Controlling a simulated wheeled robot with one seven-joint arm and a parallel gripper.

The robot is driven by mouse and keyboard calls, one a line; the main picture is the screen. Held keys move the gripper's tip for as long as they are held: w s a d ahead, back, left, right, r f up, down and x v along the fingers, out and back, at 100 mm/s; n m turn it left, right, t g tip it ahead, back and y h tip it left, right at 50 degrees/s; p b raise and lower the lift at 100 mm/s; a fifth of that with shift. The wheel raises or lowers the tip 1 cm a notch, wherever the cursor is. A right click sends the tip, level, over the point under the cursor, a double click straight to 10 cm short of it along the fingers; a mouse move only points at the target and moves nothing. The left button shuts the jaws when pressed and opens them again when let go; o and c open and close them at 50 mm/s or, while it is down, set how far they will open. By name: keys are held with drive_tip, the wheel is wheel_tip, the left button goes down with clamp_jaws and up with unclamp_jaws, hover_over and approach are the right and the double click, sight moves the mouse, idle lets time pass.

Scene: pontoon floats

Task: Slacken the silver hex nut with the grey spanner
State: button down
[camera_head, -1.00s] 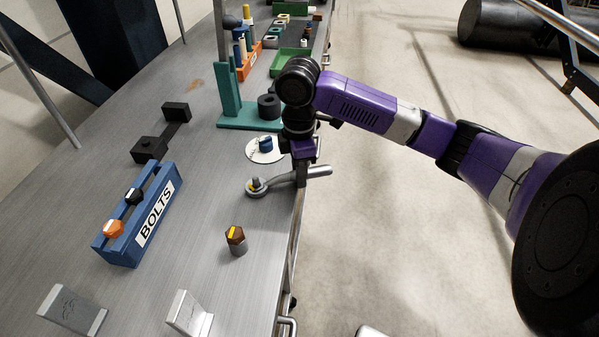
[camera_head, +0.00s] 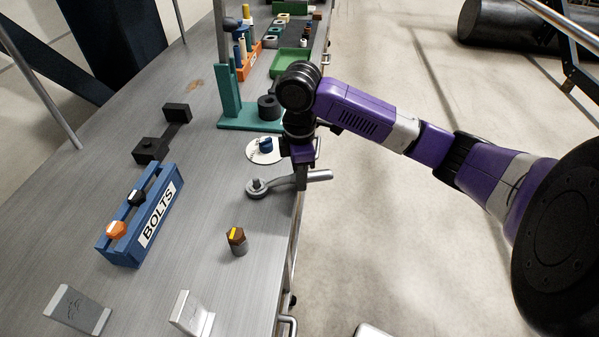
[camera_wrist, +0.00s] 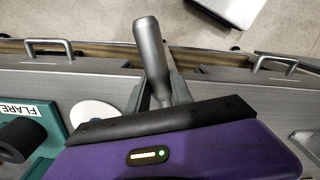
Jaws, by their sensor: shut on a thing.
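The grey spanner (camera_head: 282,183) lies near the right edge of the bench, with its handle sticking out past the edge. Its head is around the silver hex nut (camera_head: 256,184), which is small and mostly hidden inside it. My gripper (camera_head: 301,178) is shut on the spanner's handle, over the bench edge. In the wrist view the handle's round end (camera_wrist: 149,45) points up and away from between the fingers. The nut and the spanner head are hidden there.
An orange-brown hex-topped bolt (camera_head: 237,240) stands nearer on the bench. A blue BOLTS rack (camera_head: 152,222) is to the left. A white disc with a blue knob (camera_head: 265,145) and a teal stand (camera_head: 232,100) lie just beyond the spanner.

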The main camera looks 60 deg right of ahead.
drive_tip(key=shift+r+p, duration=2)
drive_tip(key=shift+r, duration=0.4)
